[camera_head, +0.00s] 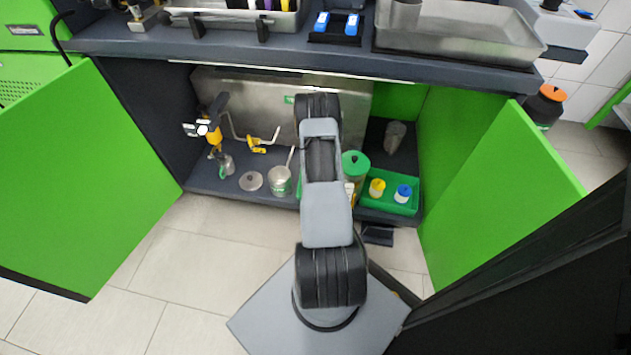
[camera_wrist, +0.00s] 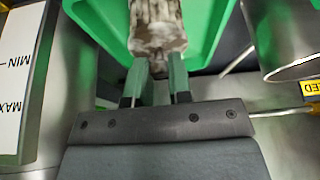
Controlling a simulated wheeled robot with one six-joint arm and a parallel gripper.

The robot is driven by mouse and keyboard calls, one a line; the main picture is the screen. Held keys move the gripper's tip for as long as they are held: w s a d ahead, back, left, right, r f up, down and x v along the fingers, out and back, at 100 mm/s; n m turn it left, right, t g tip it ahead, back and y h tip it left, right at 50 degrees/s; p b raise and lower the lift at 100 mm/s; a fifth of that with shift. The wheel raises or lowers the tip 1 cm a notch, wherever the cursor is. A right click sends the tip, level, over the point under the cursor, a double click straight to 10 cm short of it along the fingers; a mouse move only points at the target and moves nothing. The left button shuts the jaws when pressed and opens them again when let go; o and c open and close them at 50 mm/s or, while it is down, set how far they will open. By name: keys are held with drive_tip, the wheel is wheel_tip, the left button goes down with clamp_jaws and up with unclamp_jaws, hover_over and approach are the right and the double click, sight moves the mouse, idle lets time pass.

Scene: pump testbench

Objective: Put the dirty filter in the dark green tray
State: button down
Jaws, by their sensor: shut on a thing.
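The dirty filter (camera_wrist: 157,24), pale with brown stains, is held between the fingertips of my gripper (camera_wrist: 158,72) in the wrist view. Its far end is cut off by the top edge. A green tray (camera_wrist: 205,42) lies behind and below the filter; I cannot tell whether the filter touches it. In the head view my arm hides my gripper and the filter. A green tray (camera_head: 372,206) in the right of the open cabinet there holds a yellow-topped (camera_head: 377,187) and a blue-topped container (camera_head: 403,193). I cannot tell whether both views show the same tray.
A container with a MIN/MAX label (camera_wrist: 20,80) stands close on the left in the wrist view, and a metal vessel (camera_wrist: 285,38) on the right. A green-lidded container (camera_head: 355,164), a pot (camera_head: 280,181) and open cabinet doors (camera_head: 85,180) surround my arm.

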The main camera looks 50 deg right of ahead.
drive_tip(key=c, duration=1)
unclamp_jaws()
drive_tip(key=shift+f, duration=0.1)
drive_tip(key=shift+c, duration=0.2)
drive_tip(key=shift+r+p, duration=0.35)
drive_tip(key=shift+r, duration=0.15)
drive_tip(key=p+v, duration=0.4)
drive_tip(key=v, duration=0.7)
drive_tip(key=shift+a, duration=0.15)
drive_tip(key=shift+s+r, duration=0.1)
drive_tip(key=shift+r, duration=0.05)
